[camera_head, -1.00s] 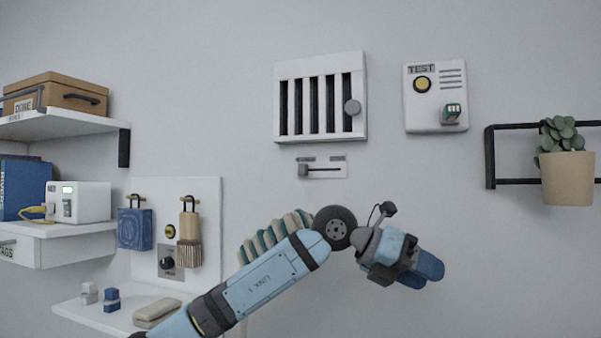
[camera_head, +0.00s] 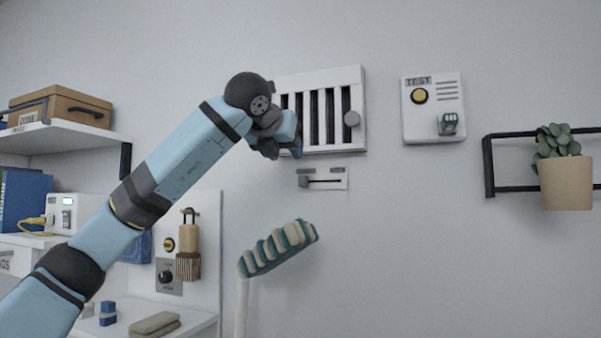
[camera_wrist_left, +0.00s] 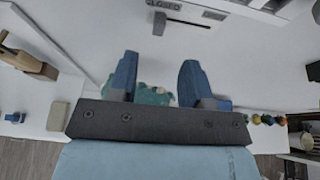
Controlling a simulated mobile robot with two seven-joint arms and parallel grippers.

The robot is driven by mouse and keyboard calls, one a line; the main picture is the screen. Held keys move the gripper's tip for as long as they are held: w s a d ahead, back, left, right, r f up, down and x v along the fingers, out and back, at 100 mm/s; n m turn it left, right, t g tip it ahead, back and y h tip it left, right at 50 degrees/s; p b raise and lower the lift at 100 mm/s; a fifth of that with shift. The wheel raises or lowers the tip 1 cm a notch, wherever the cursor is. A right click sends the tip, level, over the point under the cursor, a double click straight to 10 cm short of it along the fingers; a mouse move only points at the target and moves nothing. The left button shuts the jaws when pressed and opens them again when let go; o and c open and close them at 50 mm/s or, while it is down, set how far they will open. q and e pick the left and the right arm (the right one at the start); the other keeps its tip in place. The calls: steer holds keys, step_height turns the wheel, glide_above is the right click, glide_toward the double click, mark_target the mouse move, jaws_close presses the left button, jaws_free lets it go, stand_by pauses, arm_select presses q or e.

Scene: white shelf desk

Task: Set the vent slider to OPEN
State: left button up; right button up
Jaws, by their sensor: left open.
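The vent slider is a small light plate (camera_head: 335,184) on the wall below the white louvred vent (camera_head: 318,108). Its dark knob (camera_head: 304,181) sits at the left end of a horizontal slot. In the left wrist view the knob (camera_wrist_left: 159,23) is at the slot's left end, close to a label reading CLOSED. My left gripper (camera_head: 296,146) is in front of the vent's lower left corner, just above the slider plate. It is open and empty, and its two blue fingers (camera_wrist_left: 158,76) are apart from the knob. My right gripper is not in view.
A striped teal and cream brush head (camera_head: 278,248) stands below the slider. A TEST panel (camera_head: 433,108) and a wall rack with a potted plant (camera_head: 566,180) are to the right. Shelves with boxes (camera_head: 62,106) are at left. The wall right of the slider is clear.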

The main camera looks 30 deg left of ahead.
mark_target(302, 175)
arm_select(q)
steer(key=p+x, duration=0.1)
steer(key=x, duration=0.9)
steer(key=shift+c, duration=0.3)
jaws_close()
